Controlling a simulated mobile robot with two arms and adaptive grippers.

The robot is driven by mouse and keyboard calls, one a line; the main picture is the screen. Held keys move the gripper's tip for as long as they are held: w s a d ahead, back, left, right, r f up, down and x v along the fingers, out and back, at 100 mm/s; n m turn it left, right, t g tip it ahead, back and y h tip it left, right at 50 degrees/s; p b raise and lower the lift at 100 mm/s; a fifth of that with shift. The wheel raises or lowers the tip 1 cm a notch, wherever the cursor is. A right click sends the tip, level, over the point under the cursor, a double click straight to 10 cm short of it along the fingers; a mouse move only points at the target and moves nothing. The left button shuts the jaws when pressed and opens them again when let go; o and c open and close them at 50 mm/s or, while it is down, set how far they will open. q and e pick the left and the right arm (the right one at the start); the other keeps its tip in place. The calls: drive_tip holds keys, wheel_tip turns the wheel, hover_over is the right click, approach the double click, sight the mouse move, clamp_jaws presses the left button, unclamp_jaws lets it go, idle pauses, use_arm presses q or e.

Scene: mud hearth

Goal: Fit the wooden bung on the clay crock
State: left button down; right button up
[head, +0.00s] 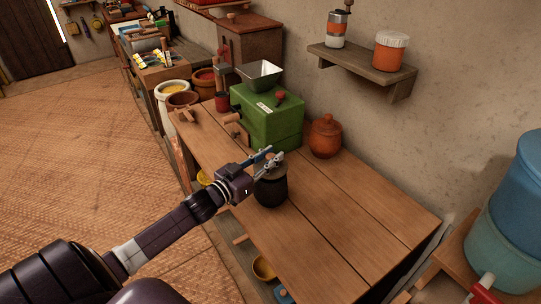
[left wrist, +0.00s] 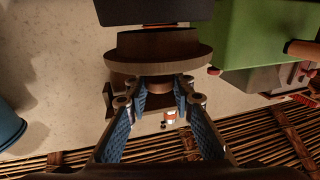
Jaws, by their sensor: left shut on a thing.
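The wooden bung (left wrist: 157,55) is a brown disc with a small knob. My left gripper (head: 269,157) is shut on the knob, with blue-padded fingers on both sides of it in the left wrist view (left wrist: 160,90). The dark clay crock (head: 271,192) stands upright on the wooden table, directly below the gripper. In the left wrist view the crock (left wrist: 150,10) shows at the top edge, close to the bung. A thin lighter strip shows between them; I cannot tell whether they touch. The gripper hides part of the bung in the head view. My right gripper is not in view.
A green mill (head: 268,120) with a metal hopper stands behind the crock. An orange lidded pot (head: 325,138) is near the wall. The table (head: 345,220) is clear to the right. A wall shelf (head: 365,66) holds two jars. A blue container (head: 515,190) stands at the far right.

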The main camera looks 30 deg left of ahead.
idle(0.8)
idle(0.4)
use_arm(q)
drive_tip(key=shift+p, duration=0.5)
drive_tip(key=shift+f, duration=0.4)
idle(0.3)
drive_tip(key=shift+f+b, duration=0.5)
drive_tip(key=shift+f, duration=0.2)
idle(0.6)
drive_tip(key=c, duration=1.6)
unclamp_jaws()
drive_tip(key=shift+o, duration=0.5)
